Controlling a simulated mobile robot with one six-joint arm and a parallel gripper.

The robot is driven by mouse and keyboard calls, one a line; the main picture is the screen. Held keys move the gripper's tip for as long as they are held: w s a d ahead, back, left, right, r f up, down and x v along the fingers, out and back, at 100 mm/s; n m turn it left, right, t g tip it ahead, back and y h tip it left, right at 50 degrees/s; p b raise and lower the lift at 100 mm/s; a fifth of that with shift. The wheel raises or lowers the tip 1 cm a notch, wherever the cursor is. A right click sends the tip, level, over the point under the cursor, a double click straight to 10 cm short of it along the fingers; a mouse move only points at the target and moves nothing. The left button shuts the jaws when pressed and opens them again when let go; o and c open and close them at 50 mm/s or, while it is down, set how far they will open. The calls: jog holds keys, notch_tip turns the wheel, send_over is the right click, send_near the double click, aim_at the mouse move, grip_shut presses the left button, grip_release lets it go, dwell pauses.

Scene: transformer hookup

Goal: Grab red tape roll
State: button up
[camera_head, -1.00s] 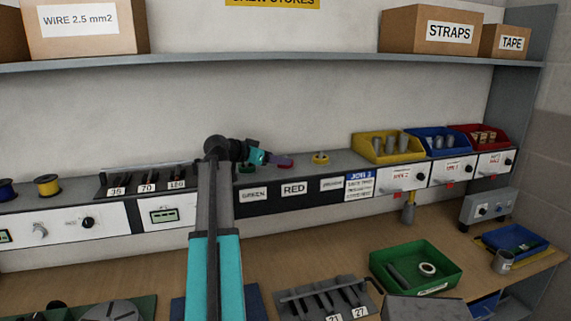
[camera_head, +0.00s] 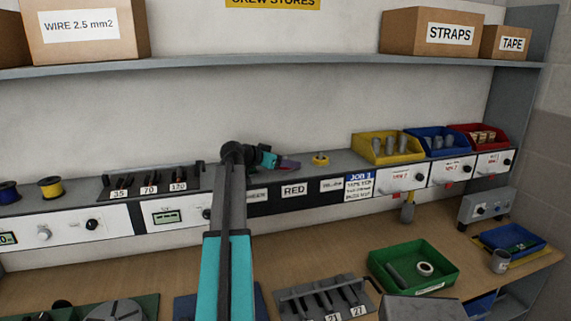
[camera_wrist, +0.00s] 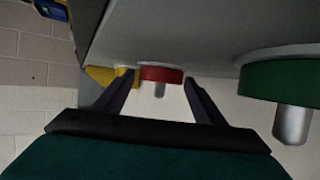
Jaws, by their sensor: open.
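The red tape roll (camera_wrist: 162,73) shows in the wrist view, sitting around a short grey peg, with a finger to either side of it in the picture. My gripper (camera_wrist: 159,86) is open, and the roll appears ahead of and between its fingertips. Contact cannot be told. In the head view my gripper (camera_head: 287,164) is at the grey ledge above the RED label (camera_head: 294,190). There its dark fingers largely hide the red roll.
A green roll (camera_wrist: 285,80) on its own peg is close by in the wrist view. A yellow roll (camera_head: 320,159) stands right of my gripper on the ledge. A yellow bin (camera_head: 380,148) stands further right. The back wall is close behind.

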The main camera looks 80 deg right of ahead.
dwell(0.4)
jog(key=c, duration=1.2)
jog(key=shift+o, duration=0.2)
jog(key=shift+r, duration=0.1)
jog(key=shift+r+b, duration=1.8)
jog(key=shift+r, duration=3.15)
